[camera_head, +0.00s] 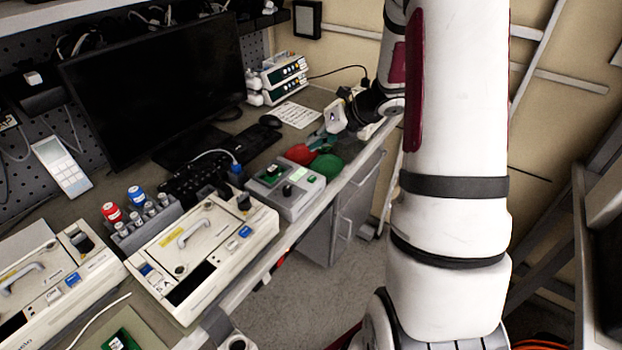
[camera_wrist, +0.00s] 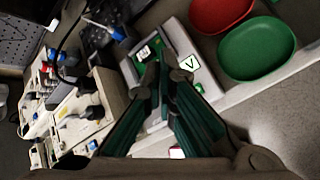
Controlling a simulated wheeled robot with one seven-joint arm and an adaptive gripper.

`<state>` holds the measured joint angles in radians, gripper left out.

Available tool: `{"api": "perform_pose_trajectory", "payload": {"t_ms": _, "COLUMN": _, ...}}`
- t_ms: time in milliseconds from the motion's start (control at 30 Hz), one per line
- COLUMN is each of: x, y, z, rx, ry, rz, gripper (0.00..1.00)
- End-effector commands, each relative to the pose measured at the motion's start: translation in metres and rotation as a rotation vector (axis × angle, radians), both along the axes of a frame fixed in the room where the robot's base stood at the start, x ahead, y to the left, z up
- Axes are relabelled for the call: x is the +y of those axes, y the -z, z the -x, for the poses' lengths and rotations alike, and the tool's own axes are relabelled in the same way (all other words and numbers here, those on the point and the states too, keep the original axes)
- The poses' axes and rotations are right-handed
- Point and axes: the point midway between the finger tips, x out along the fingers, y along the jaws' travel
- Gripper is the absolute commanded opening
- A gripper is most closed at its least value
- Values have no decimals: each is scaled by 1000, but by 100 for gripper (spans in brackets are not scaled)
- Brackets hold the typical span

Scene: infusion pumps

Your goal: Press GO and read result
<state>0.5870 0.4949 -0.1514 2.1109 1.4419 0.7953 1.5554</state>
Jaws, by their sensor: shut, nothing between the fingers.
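A grey tester box (camera_head: 297,203) sits near the front edge of the bench, with a dark knob (camera_head: 288,190), a small lit green display (camera_head: 299,173) and a small green circuit board (camera_head: 272,171) on top. In the wrist view the tester (camera_wrist: 177,22) lies beyond my fingertips, with the board (camera_wrist: 146,50) set in it, a pale panel showing a check-like mark (camera_wrist: 189,63) and a small green button (camera_wrist: 199,87). My gripper (camera_wrist: 163,66) is shut and empty. Its fingers cover part of the tester there; contact cannot be told. In the head view my gripper (camera_head: 326,137) is small, right of the tester.
A red bowl (camera_head: 299,153) and a green bowl (camera_head: 326,166) sit beside the tester. White pump units (camera_head: 205,250) stand to its left. A monitor (camera_head: 160,85), keyboard, mouse (camera_head: 271,121) and paper sheet (camera_head: 292,115) are behind. Open floor lies beyond the bench edge.

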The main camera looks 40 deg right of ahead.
Motion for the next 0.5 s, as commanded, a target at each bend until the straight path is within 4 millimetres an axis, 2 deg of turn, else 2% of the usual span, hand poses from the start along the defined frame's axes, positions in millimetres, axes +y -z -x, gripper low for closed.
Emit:
{"api": "perform_pose_trajectory", "payload": {"t_ms": 300, "x": 0, "y": 45, "z": -3, "rx": 2, "ry": 2, "rz": -1, "gripper": 0}}
{"api": "perform_pose_trajectory", "payload": {"t_ms": 500, "x": 0, "y": 67, "z": -2, "rx": 1, "ry": 2, "rz": -1, "gripper": 0}}
